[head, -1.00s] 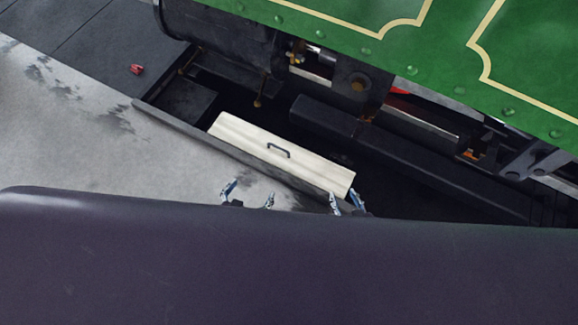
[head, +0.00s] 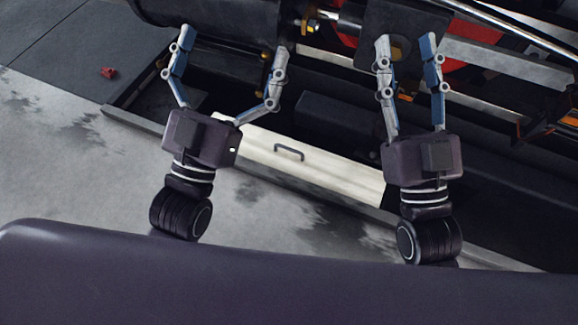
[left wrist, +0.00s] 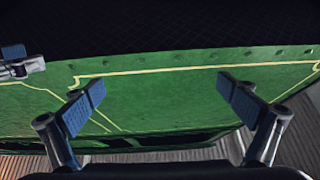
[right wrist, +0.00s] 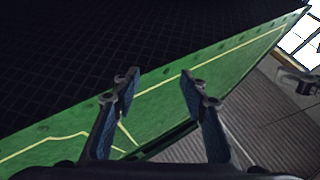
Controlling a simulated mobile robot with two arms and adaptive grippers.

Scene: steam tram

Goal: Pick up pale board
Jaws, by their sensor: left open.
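The pale board (head: 335,168) lies in the dark recess beside the grey floor in the head view, with a dark handle (head: 289,152) on its top. My left gripper (head: 232,48) is open and empty, its fingers spread wide beyond the board's left end; its wrist hides part of that end. My right gripper (head: 406,45) is also open and empty, its fingers less widely spread, by the board's right end. Both grippers look apart from the board. The left wrist view (left wrist: 158,98) and right wrist view (right wrist: 160,90) show the fingers with nothing between them and no board.
Dark machinery and pipes (head: 490,60) crowd the far side of the recess. A green panel (left wrist: 165,95) with cream lines faces the wrist cameras. A small red object (head: 109,72) lies on the floor at left. The grey floor (head: 80,170) is otherwise clear.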

